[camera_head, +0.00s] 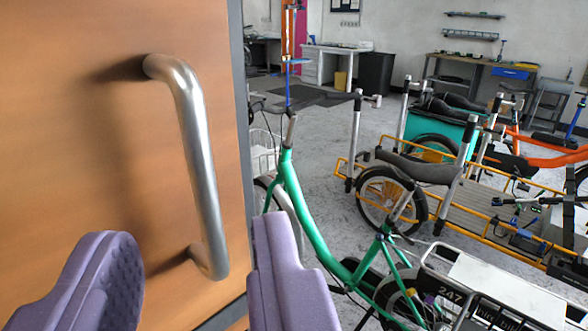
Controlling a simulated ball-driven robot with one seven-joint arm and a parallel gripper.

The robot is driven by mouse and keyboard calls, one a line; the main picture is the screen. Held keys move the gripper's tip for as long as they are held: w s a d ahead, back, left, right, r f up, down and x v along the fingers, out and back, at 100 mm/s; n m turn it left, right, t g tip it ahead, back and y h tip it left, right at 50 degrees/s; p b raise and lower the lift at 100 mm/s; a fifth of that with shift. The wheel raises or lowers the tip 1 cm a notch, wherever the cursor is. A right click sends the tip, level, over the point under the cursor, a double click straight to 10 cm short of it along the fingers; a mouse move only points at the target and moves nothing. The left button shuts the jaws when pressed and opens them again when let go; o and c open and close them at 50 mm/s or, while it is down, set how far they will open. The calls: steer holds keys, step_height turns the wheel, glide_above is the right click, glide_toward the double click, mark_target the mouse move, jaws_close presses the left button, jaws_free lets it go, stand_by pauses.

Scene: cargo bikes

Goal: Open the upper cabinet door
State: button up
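The cabinet door (60,120) is a wooden, orange-brown panel filling the left of the view, with a grey edge on its right side. A silver bar handle (198,150) stands out from it, running upright and slightly tilted. My gripper (195,285) shows as two purple padded fingers at the bottom, one on each side of the handle's lower end in the picture. The fingers are apart, with nothing gripped between them. Whether they reach as deep as the handle is hard to tell. The door looks shut or nearly flat to its frame; its hinge side is out of view.
A green bike (310,215) stands close to the right of the door. Cargo bikes with yellow frames (470,215) and a teal box (435,135) fill the right. Workbenches (470,72) line the far wall. Grey floor (320,125) is open behind the green bike.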

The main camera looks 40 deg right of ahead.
mark_target(199, 174)
steer(key=x, duration=0.6)
steer(key=shift+w, duration=0.25)
jaws_close()
